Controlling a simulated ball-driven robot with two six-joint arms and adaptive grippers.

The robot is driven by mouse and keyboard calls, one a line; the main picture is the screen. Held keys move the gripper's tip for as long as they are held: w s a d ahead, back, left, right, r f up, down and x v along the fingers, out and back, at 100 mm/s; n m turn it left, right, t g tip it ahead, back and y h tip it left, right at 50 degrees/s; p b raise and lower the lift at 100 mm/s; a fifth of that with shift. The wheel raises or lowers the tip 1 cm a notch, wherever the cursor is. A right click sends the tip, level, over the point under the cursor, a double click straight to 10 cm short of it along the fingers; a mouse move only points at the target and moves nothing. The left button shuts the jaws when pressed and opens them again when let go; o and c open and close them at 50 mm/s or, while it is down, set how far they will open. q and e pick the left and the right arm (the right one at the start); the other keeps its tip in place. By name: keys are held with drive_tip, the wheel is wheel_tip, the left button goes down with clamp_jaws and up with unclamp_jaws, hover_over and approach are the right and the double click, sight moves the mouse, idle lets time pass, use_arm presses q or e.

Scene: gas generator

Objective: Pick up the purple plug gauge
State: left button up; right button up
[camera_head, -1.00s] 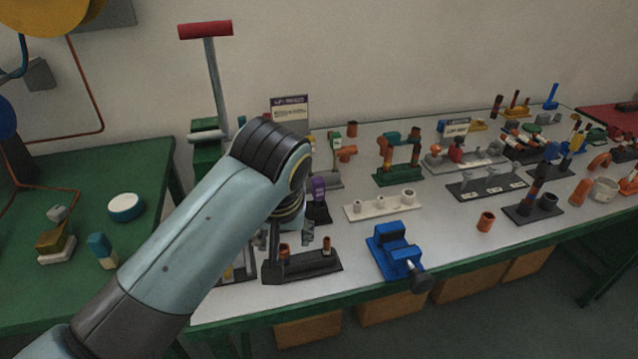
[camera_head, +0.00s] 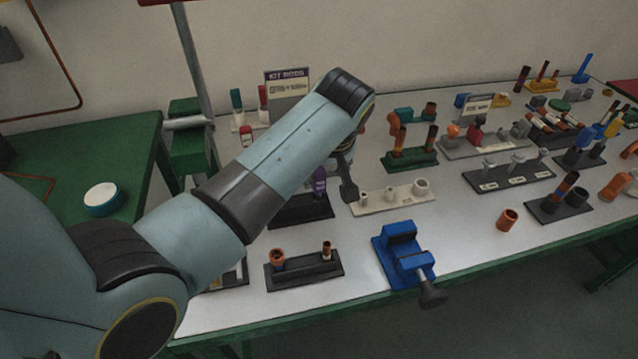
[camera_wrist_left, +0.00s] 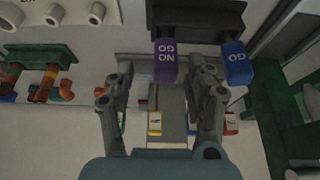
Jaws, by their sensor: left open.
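The purple plug gauge (camera_head: 319,184) stands in a dark holder (camera_head: 300,211), partly covered by my left arm in the head view. In the left wrist view the purple plug gauge (camera_wrist_left: 165,62) bears the words NO GO. Beside it in the same holder (camera_wrist_left: 197,14) is a blue gauge (camera_wrist_left: 237,63) marked GO. My left gripper (camera_head: 338,178) is open close to the purple gauge. In the wrist view its two fingers (camera_wrist_left: 162,84) point toward the holder, and the purple gauge appears between their tips, not gripped. My right gripper is not in view.
A white stand with sockets (camera_head: 393,199) is right of the gripper. A blue vise (camera_head: 403,254) and a dark two-post rack (camera_head: 304,270) sit near the table's front edge. A sign (camera_head: 288,97) stands behind. Bare table lies around the orange ring (camera_head: 507,220).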

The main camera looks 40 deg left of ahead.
sight(319, 180)
use_arm(q)
drive_tip(key=x, duration=0.4)
drive_tip(key=shift+s+a, duration=0.2)
drive_tip(key=shift+a, duration=0.05)
drive_tip(key=shift+w+a+f, duration=0.1)
drive_tip(key=shift+f, duration=0.2)
drive_tip(key=shift+c, duration=1.3)
drive_tip(key=c, duration=0.7)
drive_tip(key=shift+c, duration=0.4)
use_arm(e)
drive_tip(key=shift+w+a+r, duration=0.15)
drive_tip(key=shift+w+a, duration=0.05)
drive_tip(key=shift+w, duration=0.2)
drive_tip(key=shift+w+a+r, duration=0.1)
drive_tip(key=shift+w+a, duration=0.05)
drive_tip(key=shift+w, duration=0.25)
use_arm(q)
drive_tip(key=shift+r, duration=0.2)
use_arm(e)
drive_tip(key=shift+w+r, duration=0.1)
